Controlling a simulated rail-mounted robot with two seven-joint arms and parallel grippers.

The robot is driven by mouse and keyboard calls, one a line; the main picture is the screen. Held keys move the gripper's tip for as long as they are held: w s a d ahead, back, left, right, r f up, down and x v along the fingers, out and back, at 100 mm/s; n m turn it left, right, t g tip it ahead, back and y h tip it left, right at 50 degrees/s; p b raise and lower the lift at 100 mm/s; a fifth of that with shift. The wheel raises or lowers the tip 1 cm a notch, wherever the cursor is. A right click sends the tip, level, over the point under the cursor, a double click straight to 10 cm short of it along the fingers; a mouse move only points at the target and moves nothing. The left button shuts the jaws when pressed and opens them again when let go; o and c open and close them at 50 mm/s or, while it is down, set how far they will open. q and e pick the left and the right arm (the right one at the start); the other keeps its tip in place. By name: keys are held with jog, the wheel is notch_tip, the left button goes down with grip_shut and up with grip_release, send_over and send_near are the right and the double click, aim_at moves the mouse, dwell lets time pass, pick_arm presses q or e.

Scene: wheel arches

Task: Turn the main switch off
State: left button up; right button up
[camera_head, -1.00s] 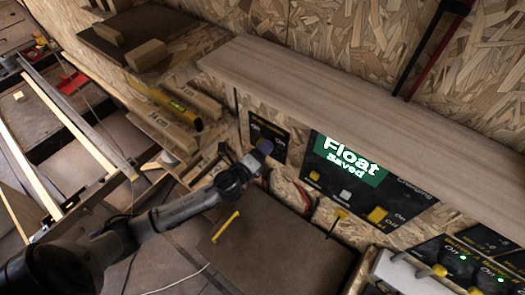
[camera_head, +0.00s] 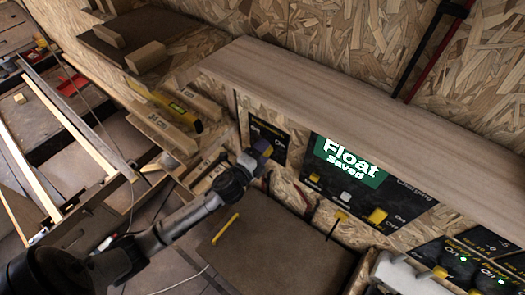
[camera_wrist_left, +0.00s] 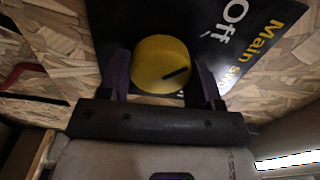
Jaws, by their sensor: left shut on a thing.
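The main switch is a round yellow knob (camera_wrist_left: 160,60) with a dark pointer mark, mounted on a black panel (camera_wrist_left: 215,25) lettered "Off" and "Main s…" in the left wrist view. The panel also shows in the head view (camera_head: 279,142), below the wooden shelf. My left gripper (camera_wrist_left: 162,78) is shut on the knob, one finger on each side. In the head view my left gripper (camera_head: 257,156) is at the panel and hides most of the knob. My right gripper is not in view.
A wooden shelf (camera_head: 330,100) juts out just above the panel. A lit display (camera_head: 347,162) reading "Float Saved" and more yellow knobs (camera_head: 376,215) are to the right. Planks and a yellow level (camera_head: 182,110) lie left.

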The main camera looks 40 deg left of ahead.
pick_arm(q)
jog(key=o, duration=0.9)
jog(key=s, duration=0.4)
jog(key=s+b, duration=0.1)
jog(key=s, duration=0.8)
jog(key=shift+s+d, duration=0.4)
